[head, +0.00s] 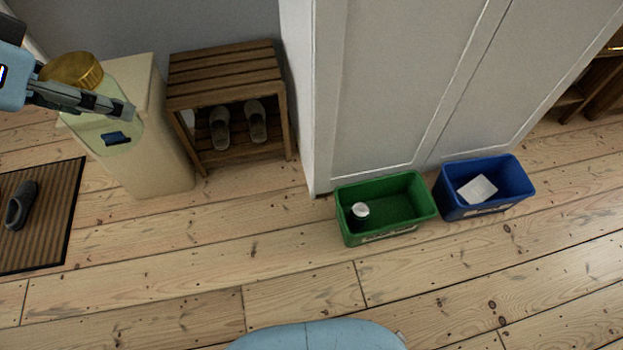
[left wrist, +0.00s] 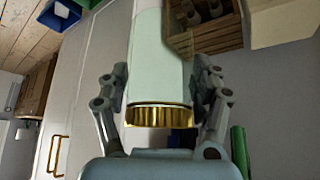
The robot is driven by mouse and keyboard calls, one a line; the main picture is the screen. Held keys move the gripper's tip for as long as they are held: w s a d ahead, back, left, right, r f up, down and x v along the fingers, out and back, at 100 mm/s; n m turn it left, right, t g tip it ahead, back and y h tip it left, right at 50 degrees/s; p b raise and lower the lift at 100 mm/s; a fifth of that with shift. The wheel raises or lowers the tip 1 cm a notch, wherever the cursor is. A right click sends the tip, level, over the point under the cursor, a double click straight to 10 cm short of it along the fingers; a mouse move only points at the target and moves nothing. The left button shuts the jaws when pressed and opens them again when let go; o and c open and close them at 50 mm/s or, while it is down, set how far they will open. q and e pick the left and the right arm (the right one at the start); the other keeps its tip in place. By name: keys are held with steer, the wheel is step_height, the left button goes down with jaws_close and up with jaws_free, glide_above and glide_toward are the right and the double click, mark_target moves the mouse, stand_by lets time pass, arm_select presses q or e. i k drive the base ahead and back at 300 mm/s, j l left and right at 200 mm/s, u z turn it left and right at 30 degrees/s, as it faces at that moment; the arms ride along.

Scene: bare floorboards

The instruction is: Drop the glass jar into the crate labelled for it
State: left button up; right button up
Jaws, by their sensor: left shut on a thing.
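The glass jar (head: 98,128) is a pale, see-through jar with a gold lid, at the upper left of the head view. My left gripper (head: 122,122) is shut on it and holds it up in front of a cream cabinet. In the left wrist view the jar (left wrist: 160,60) sits between the two fingers, gold lid nearest the camera. A green crate (head: 390,229) on the floor holds a small whitish can. A blue crate (head: 466,208) to its right holds a white sheet. Both have front labels, too small to read. My right gripper is not in view.
A cream cabinet (head: 165,150) stands behind the jar. A slatted wooden bench (head: 225,75) with slippers on its shelf is beside it. A white panelled cupboard (head: 400,80) stands behind the crates. A striped mat (head: 50,215) lies at left. The front floorboards are clear.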

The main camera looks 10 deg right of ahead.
mark_target(385, 215)
steer(key=l+u, duration=0.45)
steer(key=l, duration=0.15)
steer(key=l+u, duration=0.4)
steer(key=l, duration=0.2)
steer(key=k+l, duration=0.1)
steer(key=l, duration=0.7)
steer(key=k+l, duration=0.1)
steer(key=l, duration=1.45)
steer(key=k, duration=0.05)
